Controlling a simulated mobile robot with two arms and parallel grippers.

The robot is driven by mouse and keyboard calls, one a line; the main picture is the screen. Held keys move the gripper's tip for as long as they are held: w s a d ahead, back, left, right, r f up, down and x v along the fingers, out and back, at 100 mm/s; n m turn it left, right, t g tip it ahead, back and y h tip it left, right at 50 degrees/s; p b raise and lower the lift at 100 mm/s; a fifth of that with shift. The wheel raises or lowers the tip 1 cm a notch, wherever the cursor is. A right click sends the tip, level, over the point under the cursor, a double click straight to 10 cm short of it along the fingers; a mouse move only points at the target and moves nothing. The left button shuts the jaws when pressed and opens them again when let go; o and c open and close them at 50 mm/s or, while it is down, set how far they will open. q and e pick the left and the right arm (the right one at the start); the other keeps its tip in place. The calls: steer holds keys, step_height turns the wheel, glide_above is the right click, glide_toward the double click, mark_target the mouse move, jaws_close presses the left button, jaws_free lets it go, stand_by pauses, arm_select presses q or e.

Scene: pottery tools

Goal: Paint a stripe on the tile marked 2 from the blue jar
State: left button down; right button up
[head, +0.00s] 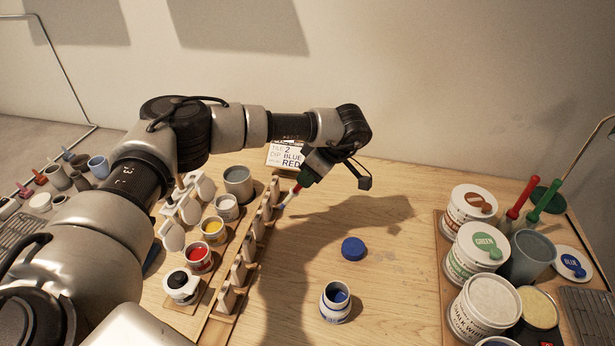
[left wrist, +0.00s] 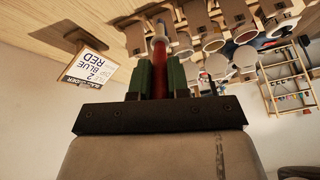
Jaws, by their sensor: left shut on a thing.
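My left gripper (head: 303,181) is shut on a red-handled brush (head: 291,195), whose tip points down and left at the far end of a row of small upright tiles (head: 239,271). In the left wrist view, the gripper (left wrist: 160,78) has green fingers around the red brush handle (left wrist: 159,82). Whether the bristles touch a tile cannot be told. No number on the tiles is readable. The open blue jar (head: 335,312) stands on the table with blue paint inside. Its blue lid (head: 353,248) lies behind it. My right gripper is out of view.
A card (head: 284,157) reading tile 2, dip blue, red stands behind. Red (head: 199,258), yellow (head: 214,231) and other jars stand left of the tiles. Large tubs (head: 482,248) and a cup of tools (head: 528,256) fill the right. The table's middle is clear around the blue jar.

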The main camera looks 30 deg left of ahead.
arm_select(q)
step_height(320, 180, up, 7)
steer(key=p, duration=0.3)
steer(key=shift+f+p, duration=0.15)
steer(key=shift+p, duration=0.2)
steer(key=shift+f, duration=0.1)
